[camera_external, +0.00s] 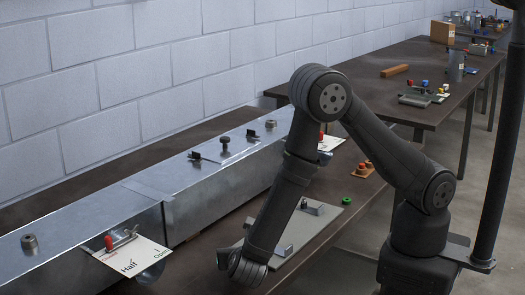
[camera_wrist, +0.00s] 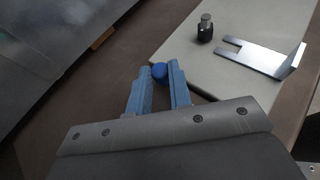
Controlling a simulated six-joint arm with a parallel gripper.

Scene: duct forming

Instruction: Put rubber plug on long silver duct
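The long silver duct (camera_external: 110,205) runs along the wall in the external view, with a metal band around it. A dark grey surface that looks like its side (camera_wrist: 60,45) fills the upper left of the wrist view. A round blue piece (camera_wrist: 159,71), possibly the rubber plug, sits between the fingertips of my gripper (camera_wrist: 161,74), by the edge of a pale board (camera_wrist: 225,85). It fills the gap between the blue fingers. Whether they press on it or only stand around it, I cannot tell. In the external view my arm hides the fingers and this piece.
The board (camera_external: 287,243) holds a small dark weight (camera_wrist: 205,28) and a forked metal bracket (camera_wrist: 262,58). Fittings, including a cylinder (camera_external: 29,243), stand on the duct. A "Half Open" card (camera_external: 133,258) is on its near end. A green ring (camera_external: 348,200) lies right of the board.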

